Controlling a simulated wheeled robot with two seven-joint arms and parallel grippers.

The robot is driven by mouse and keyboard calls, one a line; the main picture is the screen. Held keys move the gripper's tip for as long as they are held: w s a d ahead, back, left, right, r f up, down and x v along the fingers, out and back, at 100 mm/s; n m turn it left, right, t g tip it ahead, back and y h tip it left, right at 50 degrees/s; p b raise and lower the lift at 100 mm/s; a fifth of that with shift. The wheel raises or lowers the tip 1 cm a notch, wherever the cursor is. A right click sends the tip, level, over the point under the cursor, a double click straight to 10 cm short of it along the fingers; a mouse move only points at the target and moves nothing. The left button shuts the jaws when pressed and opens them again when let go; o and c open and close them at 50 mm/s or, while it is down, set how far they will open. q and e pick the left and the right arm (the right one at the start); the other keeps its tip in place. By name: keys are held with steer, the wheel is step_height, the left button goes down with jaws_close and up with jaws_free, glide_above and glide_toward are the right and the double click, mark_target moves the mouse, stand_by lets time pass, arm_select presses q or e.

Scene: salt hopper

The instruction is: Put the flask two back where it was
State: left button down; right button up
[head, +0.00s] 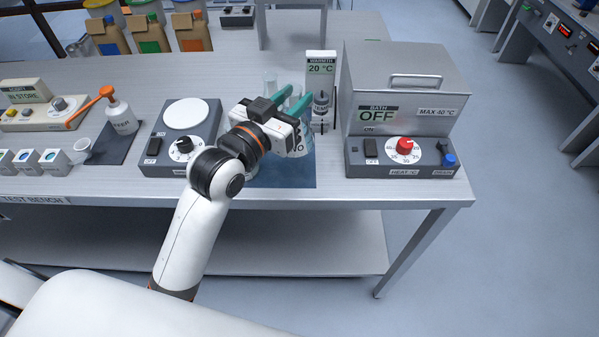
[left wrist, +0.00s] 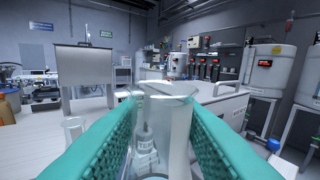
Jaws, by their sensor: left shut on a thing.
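My left gripper (head: 292,98) is over the dark mat (head: 290,178), between the hotplate and the bath. Its teal fingers are shut on a clear glass vessel, which I take to be flask two (head: 302,142). In the left wrist view the flask's rim (left wrist: 165,90) shows between the two fingers (left wrist: 160,98). In the head view the gripper hides part of the flask, and I cannot tell whether its base touches the mat. Its label is only partly visible. My right gripper is not in view.
A small bottle (head: 320,106) and the 20 °C display stand (head: 320,68) are close behind the flask. A clear glass (head: 270,82) stands behind the gripper. The bath (head: 408,90), reading OFF, is to the right, and the hotplate (head: 186,114) to the left.

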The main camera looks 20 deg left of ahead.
arm_select(q)
steer(key=shift+w+r, duration=0.3)
steer(key=shift+w+f, duration=0.1)
steer(key=shift+w, duration=0.05)
step_height(320, 180, down, 5)
steer(key=shift+f+b, duration=0.1)
steer(key=shift+b, duration=0.25)
steer(key=shift+f, duration=2.1)
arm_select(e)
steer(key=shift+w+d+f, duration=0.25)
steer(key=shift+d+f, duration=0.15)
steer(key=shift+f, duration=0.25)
arm_select(q)
steer(key=shift+f, duration=0.2)
steer(key=c, duration=1)
jaws_free()
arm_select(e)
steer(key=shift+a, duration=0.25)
arm_select(q)
steer(key=shift+r, duration=0.1)
